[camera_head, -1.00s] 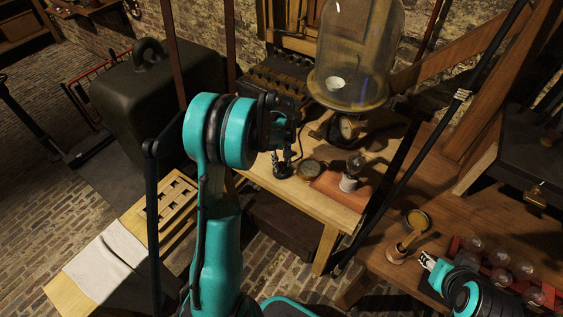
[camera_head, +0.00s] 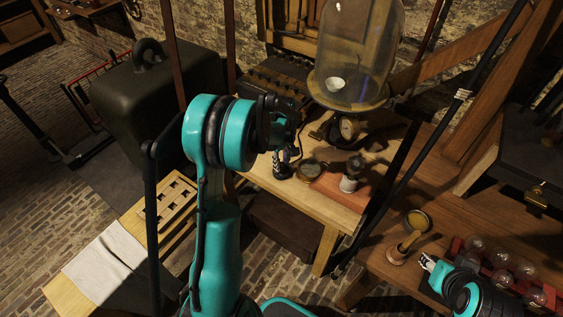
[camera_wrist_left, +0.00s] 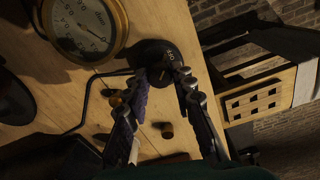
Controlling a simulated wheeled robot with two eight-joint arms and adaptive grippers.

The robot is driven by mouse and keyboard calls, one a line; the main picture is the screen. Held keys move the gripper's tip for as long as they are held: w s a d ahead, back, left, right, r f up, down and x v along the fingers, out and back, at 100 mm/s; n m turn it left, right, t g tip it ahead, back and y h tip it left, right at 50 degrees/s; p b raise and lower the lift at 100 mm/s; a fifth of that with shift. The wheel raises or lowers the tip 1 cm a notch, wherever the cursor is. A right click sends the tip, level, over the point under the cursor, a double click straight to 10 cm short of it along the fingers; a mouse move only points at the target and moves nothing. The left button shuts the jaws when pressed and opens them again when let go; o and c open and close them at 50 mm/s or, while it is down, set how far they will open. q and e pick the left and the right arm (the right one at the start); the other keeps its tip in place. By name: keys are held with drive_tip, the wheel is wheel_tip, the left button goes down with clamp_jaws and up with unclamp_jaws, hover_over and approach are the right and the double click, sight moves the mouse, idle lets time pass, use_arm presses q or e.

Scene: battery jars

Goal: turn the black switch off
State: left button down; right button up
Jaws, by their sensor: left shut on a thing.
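The black switch (camera_wrist_left: 157,53) is a round black piece with pale lettering on its face; it stands on the wooden bench. In the head view its dark base (camera_head: 283,172) shows just below my left gripper (camera_head: 284,154). In the left wrist view the two fingertips of my left gripper (camera_wrist_left: 169,76) meet at the near side of the switch, shut on it. The gripped part is mostly hidden by the fingers. My right gripper (camera_head: 429,263) is at the lower right, away from the switch; its jaw gap is too small to read.
A brass gauge (camera_wrist_left: 85,28) stands close beside the switch. A small lamp (camera_head: 350,182) on a reddish board and a glass bell jar (camera_head: 358,50) are on the bench (camera_head: 300,205). A dark cable (camera_wrist_left: 86,100) runs from the switch.

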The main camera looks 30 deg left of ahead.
sight(282, 164)
use_arm(q)
drive_tip(key=c, duration=1.3)
unclamp_jaws()
drive_tip(key=shift+o, duration=0.2)
wheel_tip(282, 164, up, 12)
